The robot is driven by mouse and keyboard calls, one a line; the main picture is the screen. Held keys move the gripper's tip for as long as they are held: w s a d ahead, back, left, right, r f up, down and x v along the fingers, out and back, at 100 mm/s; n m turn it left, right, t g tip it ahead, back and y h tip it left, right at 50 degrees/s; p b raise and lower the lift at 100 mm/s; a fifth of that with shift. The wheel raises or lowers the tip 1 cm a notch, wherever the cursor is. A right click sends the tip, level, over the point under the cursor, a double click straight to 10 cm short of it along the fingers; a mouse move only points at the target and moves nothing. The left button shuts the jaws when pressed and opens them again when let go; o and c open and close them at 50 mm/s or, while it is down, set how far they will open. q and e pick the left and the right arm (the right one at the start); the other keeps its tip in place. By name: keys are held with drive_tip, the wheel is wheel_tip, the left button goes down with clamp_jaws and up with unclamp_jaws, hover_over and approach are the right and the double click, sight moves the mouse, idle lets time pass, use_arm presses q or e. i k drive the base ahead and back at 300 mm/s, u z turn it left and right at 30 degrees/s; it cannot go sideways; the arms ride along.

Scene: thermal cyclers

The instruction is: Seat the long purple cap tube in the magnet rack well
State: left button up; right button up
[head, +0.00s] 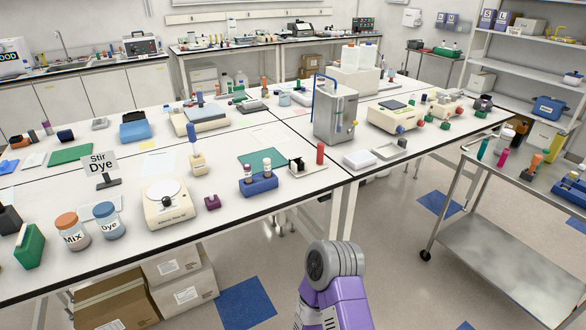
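I cannot surely pick out the long purple cap tube. A small upright purple-grey item (47,127) stands at the far left of the bench, and a magenta tube (503,157) stands on the cart at the right. No rack is clearly marked as the magnet rack. A blue rack (259,186) near the bench's front edge holds two white-capped vials (248,170). A small dark purple block (211,201) sits to its left. Neither gripper shows; only a purple and grey part of my arm rises at the bottom, right of centre.
A beige stirrer (169,203), "Mix" jar (71,229), "Dye" jar (107,219) and "Stir Dye" sign (101,164) crowd the left bench. A red cylinder (320,153) stands near a steel box (335,112). The metal cart (500,238) is right, with open floor between.

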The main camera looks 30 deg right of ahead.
sight(314, 166)
drive_tip(key=z, duration=0.5)
drive_tip(key=k, duration=0.6)
drive_tip(key=z, duration=0.85)
drive_tip(key=i, duration=1.25)
drive_tip(key=u, duration=0.3)
